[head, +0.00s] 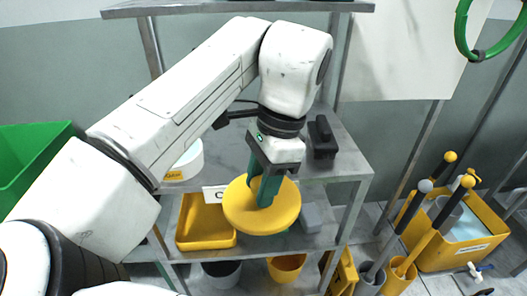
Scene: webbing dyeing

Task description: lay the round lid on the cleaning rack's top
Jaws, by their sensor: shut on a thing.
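My gripper (268,185) is shut on the round lid (245,212), a yellow disc. It holds the lid from above, in front of the grey metal rack (345,168), which I take to be the cleaning rack. In the picture the lid lies below the edge of the rack's upper shelf and overlaps the shelf beneath. I cannot tell whether the lid touches anything. My arm hides much of the rack's left side and back.
The upper shelf bears a black block-like item (322,138) and a white tub (186,163). Below are a yellow tray (205,238), a grey block (311,217) and buckets. A yellow basin (455,245) with long-handled tools stands right; a green bin (30,160) is left.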

